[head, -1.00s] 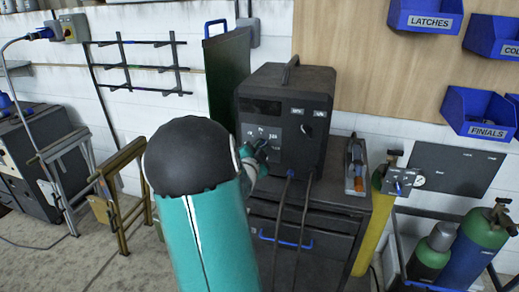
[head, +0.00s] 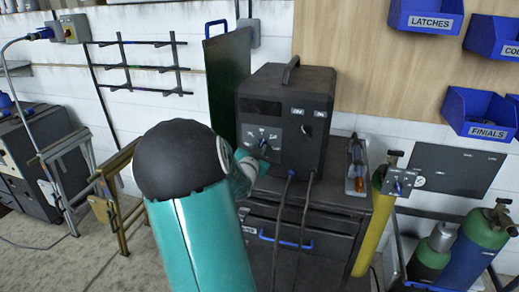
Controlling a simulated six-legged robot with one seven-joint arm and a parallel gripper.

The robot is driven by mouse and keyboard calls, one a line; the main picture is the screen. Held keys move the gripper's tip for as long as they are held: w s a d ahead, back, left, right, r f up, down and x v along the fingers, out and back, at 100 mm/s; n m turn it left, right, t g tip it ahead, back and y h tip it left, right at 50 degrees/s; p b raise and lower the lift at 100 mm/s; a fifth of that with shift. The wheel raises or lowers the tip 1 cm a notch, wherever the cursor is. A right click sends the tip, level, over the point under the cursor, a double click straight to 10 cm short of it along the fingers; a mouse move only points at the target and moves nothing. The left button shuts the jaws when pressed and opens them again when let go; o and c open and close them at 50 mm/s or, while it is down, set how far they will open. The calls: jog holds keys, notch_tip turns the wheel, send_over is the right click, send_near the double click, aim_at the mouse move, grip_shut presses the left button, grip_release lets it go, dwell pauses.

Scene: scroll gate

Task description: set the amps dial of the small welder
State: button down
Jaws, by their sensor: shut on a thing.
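The small welder (head: 310,95) is a dark box with a top handle, standing on a dark cabinet. Its grey dial plate (head: 275,132) has pale markings around the amps dial (head: 263,143), low on the left of the front face. My gripper (head: 261,152) is at the dial, reaching in from the lower left, and is shut on it. My teal arm covers the area left of and below the gripper. The fingertips are small and partly hidden, and the dial's exact setting is too small to read.
Two cables (head: 290,200) hang from the welder's front over the cabinet (head: 335,235) with its blue drawer handle. A dark green panel (head: 228,85) stands behind left. Gas cylinders (head: 475,245) are at right, brass-coloured stands (head: 120,195) at left.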

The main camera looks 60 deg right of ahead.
jog(key=shift+w+n, duration=0.15)
jog(key=shift+n, duration=2.15)
jog(key=c, duration=1.5)
grip_release()
jog(key=shift+o, duration=0.2)
jog(key=shift+a, duration=0.1)
jog(key=s+a, duration=0.2)
jog(key=a, duration=1.1)
jog(key=shift+a, duration=0.3)
jog(key=shift+s, duration=0.1)
